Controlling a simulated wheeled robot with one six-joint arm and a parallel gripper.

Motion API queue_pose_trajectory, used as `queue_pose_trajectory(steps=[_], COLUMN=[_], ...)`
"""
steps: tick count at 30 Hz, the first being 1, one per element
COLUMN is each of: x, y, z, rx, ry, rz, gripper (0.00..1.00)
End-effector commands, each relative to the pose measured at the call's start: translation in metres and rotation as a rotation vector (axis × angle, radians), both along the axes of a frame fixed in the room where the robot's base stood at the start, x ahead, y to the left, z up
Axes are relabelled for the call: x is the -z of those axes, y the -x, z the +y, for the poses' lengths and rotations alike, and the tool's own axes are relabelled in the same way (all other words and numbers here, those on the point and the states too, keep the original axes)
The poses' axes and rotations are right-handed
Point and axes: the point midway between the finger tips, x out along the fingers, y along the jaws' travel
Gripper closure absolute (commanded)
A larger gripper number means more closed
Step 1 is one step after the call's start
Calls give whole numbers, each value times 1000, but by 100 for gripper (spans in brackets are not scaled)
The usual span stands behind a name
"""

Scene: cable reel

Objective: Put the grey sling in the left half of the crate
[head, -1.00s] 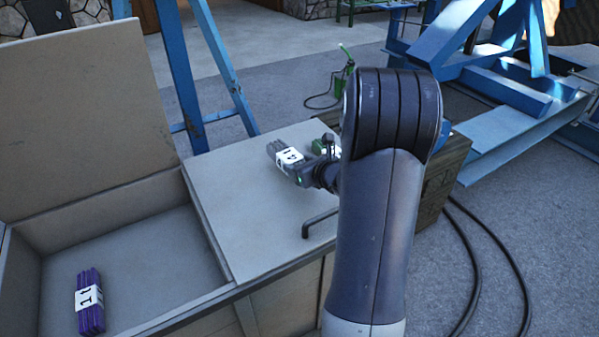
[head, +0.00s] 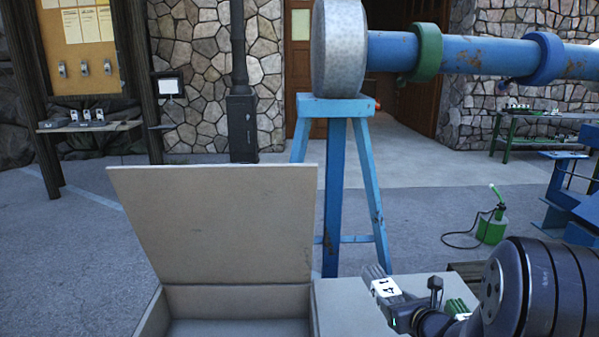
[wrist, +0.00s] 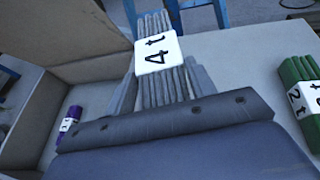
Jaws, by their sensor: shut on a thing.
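The grey sling (head: 379,282), a bundle with a white "4 t" label, is held in my gripper (head: 398,318) over the crate's closed right half. In the wrist view the grey sling (wrist: 160,62) stands between the two fingers of my gripper (wrist: 165,88), its far end pointing away. I cannot tell its height above the lid. The crate's left half is open, with its inner back wall (head: 235,298) showing below a raised lid (head: 215,222).
A green sling (head: 457,307) labelled "2 t" in the wrist view (wrist: 302,98) lies right of my gripper. A blue trestle (head: 338,190) bearing a reel axle stands behind the crate. A green pump (head: 492,228) with a hose stands on the ground farther right.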

Motion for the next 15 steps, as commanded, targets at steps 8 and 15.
queue_pose_trajectory(steps=[8,15], x=[-30,-35], y=[10,16], z=[60,81], rx=[-61,-80], ry=[4,11], rz=[4,9], gripper=[91,91])
